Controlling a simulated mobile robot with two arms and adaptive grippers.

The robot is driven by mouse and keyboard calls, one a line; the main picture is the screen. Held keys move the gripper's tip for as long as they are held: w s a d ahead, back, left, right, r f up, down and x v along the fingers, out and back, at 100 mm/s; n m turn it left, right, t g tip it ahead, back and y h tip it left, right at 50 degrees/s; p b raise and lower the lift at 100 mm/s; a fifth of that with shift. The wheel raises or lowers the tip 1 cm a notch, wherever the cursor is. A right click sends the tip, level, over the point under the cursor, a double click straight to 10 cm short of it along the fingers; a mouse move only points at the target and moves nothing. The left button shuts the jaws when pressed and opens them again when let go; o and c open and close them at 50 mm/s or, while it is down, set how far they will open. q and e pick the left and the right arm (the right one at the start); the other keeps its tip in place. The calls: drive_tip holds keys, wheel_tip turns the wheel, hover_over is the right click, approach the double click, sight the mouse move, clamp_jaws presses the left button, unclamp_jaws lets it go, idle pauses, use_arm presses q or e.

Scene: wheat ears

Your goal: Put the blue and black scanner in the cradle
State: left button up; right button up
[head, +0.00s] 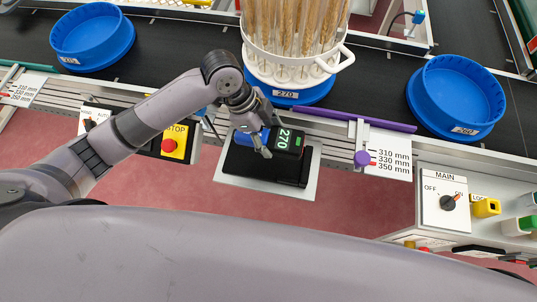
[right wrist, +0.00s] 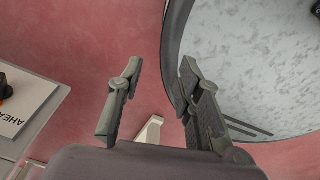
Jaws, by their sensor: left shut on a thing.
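The blue and black scanner (head: 286,141) shows a green 270 on its display. My left gripper (head: 264,138) is shut on its blue part. The scanner is over the black cradle (head: 245,165), which is fixed on a pale plate at the front of the conveyor. The gripper and scanner hide part of the cradle, and I cannot tell whether the scanner touches it. In the right wrist view my right gripper (right wrist: 160,78) is open and empty, with its fingers apart over the red floor.
A white rack of wheat ears (head: 290,66) stands in a blue base marked 270 behind the scanner. Blue trays (head: 92,52) (head: 455,128) sit on the belt. A STOP button (head: 171,147) is left of the cradle, a purple bar (head: 355,119) right, and a MAIN switch box (head: 446,203) farther right.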

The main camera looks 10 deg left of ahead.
use_arm(q)
hover_over(273, 162)
drive_tip(key=a, duration=0.1)
drive_tip(key=f, duration=0.6)
drive_tip(key=shift+a, duration=0.2)
drive_tip(key=shift+w+f, duration=0.1)
drive_tip(key=shift+f, duration=0.55)
wheel_tip(273, 162, down, 4)
drive_tip(key=shift+f, duration=0.1)
use_arm(e)
drive_tip(key=shift+w+a+f, duration=0.1)
drive_tip(key=shift+a+f, duration=0.1)
drive_tip(key=shift+a, duration=0.25)
use_arm(q)
drive_tip(key=shift+f, duration=0.1)
use_arm(e)
drive_tip(key=shift+d, duration=0.1)
use_arm(q)
drive_tip(key=o, duration=1.4)
drive_tip(key=shift+c, duration=0.2)
drive_tip(key=v, duration=1.2)
use_arm(e)
drive_tip(key=shift+a+r, duration=0.15)
drive_tip(key=shift+a, duration=0.05)
